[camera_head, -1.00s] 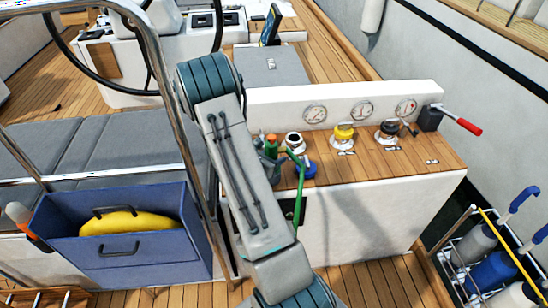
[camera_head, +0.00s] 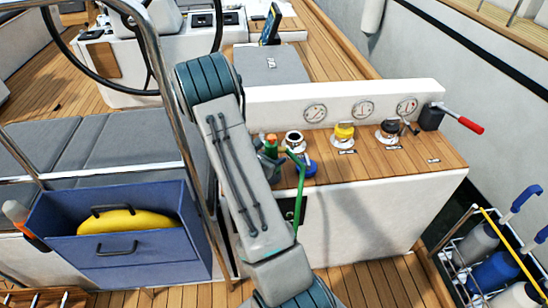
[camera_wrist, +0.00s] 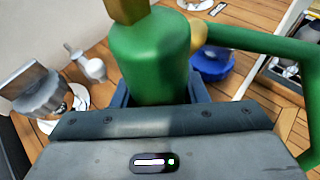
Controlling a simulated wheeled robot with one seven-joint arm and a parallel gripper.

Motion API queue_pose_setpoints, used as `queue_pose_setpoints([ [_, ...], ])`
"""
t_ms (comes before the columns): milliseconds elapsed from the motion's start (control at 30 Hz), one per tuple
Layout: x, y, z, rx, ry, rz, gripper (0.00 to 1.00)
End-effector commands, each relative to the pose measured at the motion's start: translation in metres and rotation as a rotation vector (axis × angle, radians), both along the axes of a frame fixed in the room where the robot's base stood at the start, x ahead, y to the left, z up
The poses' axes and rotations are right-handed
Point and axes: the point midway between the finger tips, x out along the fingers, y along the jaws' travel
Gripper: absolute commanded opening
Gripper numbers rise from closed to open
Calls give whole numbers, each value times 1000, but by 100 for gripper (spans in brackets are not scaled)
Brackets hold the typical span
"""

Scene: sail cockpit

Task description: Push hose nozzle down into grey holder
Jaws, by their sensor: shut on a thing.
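The green hose nozzle (camera_wrist: 148,60), with a brass-coloured tip, stands in my gripper (camera_wrist: 155,98) in the wrist view. The jaws are shut on its body. In the head view the nozzle (camera_head: 270,148) shows only partly past my arm, above the left end of the wooden counter. Its green hose (camera_head: 300,195) arches right and hangs down the counter's front. I cannot pick out the grey holder for certain; my arm and gripper hide that part of the counter, and the nozzle's lower end is hidden too.
A blue cap (camera_head: 308,168) sits close right of the nozzle. An open white fitting (camera_head: 294,141), a yellow-capped fitting (camera_head: 344,132) and a black winch-like fitting (camera_head: 388,131) line the wooden counter (camera_head: 410,160). A white gauge panel (camera_head: 385,98) rises behind. A blue bin (camera_head: 130,225) stands left.

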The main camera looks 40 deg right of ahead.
Motion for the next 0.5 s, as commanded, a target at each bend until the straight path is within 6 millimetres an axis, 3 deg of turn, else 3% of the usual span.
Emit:
queue_pose_setpoints([
  [133,0,0,-3,-2,-1,0,0],
  [167,0,0,-3,-2,-1,0,42],
  [200,0,0,-2,-2,-1,0,49],
  [500,0,1,-3,1,1,0,49],
])
